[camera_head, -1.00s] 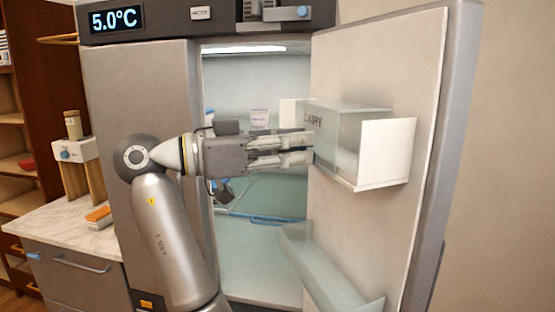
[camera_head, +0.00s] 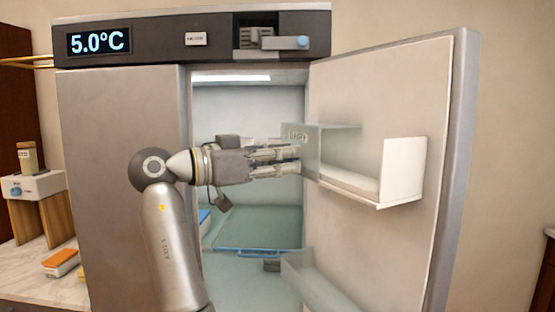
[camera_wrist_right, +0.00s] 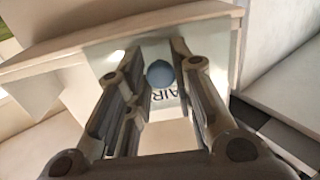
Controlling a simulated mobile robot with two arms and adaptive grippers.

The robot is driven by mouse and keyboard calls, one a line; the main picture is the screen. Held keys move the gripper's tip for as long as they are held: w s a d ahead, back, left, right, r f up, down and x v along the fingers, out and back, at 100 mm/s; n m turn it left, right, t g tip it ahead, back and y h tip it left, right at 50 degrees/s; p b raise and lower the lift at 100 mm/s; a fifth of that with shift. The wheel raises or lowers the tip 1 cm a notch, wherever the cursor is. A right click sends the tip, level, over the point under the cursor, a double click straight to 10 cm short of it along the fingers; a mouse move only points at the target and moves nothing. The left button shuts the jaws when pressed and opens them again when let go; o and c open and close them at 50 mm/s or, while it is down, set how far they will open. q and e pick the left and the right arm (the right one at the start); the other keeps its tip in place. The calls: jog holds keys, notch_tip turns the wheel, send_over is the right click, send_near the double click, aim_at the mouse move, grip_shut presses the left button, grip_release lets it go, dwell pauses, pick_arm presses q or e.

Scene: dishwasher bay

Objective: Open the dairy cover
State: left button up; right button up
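The dairy cover (camera_head: 302,136) is a translucent panel lettered DAIRY on the fridge door's inner bin. It stands at the bin's left part, apart from the white right end wall (camera_head: 404,172), and the bin floor shows to its right. My right gripper (camera_head: 297,160) reaches in from the left with its fingertips at the cover. In the right wrist view, the cover's round blue knob (camera_wrist_right: 160,73) sits close between the fingers (camera_wrist_right: 160,60), with part of the lettering behind it. The fingers appear closed around the knob; exact contact is hard to see. My left gripper is out of view.
The fridge door (camera_head: 395,90) stands open on the right. A lower translucent door bin (camera_head: 320,285) is below the gripper. Inside is a glassy shelf with a blue front edge (camera_head: 262,250). A marble counter (camera_head: 85,290) is at left.

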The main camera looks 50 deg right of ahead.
jog(key=o, duration=0.4)
jog(key=shift+d+f, duration=0.1)
jog(key=shift+d, duration=0.05)
jog(key=shift+c, duration=0.2)
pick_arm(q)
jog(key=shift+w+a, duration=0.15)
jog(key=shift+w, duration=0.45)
pick_arm(e)
jog(key=v, duration=1.2)
